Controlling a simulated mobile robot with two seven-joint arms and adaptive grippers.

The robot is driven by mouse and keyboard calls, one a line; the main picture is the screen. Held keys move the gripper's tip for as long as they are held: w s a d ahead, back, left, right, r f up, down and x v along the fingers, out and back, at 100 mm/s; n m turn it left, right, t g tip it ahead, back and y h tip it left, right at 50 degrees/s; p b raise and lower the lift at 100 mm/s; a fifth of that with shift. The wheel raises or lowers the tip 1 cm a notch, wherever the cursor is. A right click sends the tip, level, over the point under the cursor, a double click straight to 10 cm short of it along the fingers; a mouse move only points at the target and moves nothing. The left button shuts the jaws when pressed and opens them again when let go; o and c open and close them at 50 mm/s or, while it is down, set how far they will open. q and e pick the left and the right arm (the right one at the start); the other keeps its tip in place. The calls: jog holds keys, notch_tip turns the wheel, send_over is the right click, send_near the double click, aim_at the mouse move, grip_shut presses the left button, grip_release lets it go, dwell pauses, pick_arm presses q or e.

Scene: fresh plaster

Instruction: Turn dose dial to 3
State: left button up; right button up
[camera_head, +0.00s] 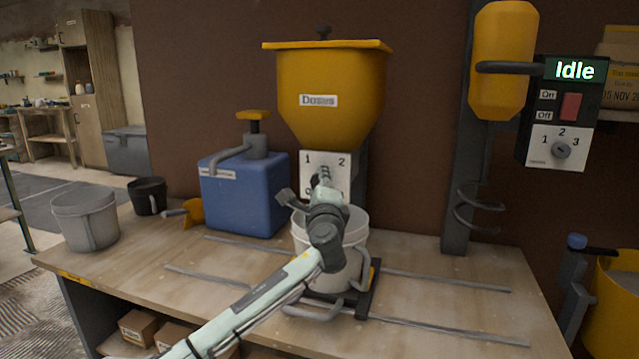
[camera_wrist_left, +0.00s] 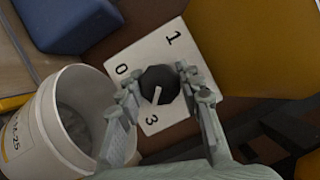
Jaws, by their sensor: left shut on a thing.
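The dose dial (camera_wrist_left: 160,84) is a dark round knob with a white pointer line, on a white plate (camera_wrist_left: 152,52) below the yellow hopper (camera_head: 330,85). The wrist view shows 0, 1 and 3 on the plate; the pointer line points toward the 3. A finger covers the place where the 2 would be. My left gripper (camera_wrist_left: 158,88) is shut on the dial, one finger on each side. In the head view, the left gripper (camera_head: 322,180) is in front of the plate (camera_head: 313,160) and hides the dial. My right gripper is not in view.
A white bucket (camera_head: 356,240) stands under the hopper, close below my left arm. A blue container (camera_head: 240,195) with a pump stands left. Grey (camera_head: 85,220) and black (camera_head: 147,196) buckets stand farther left. A control box (camera_head: 560,115) at right reads Idle and has its own dial.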

pick_arm(q)
jog(key=o, duration=1.2)
jog(key=shift+c, duration=0.2)
jog(key=s+f, duration=0.1)
jog(key=s, duration=1.1)
jog(key=shift+d+f, duration=0.2)
jog(key=shift+d, duration=0.15)
jog(key=shift+f, duration=0.1)
